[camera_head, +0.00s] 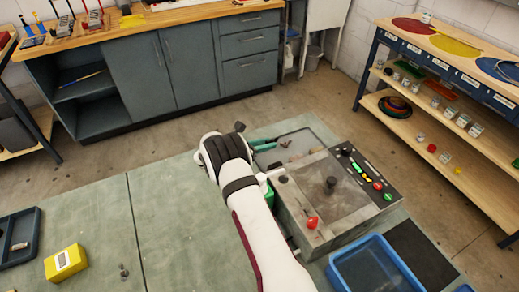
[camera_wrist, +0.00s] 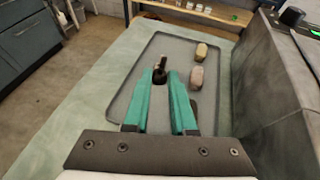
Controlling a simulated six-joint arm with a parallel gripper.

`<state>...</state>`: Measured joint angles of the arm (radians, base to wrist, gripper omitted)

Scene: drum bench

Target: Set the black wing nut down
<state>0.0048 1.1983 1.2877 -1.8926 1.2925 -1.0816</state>
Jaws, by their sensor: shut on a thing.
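The black wing nut (camera_wrist: 159,68) is between the tips of my gripper's teal fingers in the wrist view. My gripper (camera_wrist: 161,80) is shut on it. In the wrist view they are over a grey, rimmed tray (camera_wrist: 128,108); I cannot tell whether the wing nut touches its surface. In the head view my gripper (camera_head: 268,143) is at the left part of the tray (camera_head: 318,129), with my arm hiding part of it.
Two small tan and pinkish pieces, one tan (camera_wrist: 201,51) and one pinkish (camera_wrist: 196,78), lie on the tray's right side. A grey machine with knobs (camera_head: 325,190) stands close to the tray. A blue bin (camera_head: 345,278) and a yellow box (camera_head: 65,262) are on the bench.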

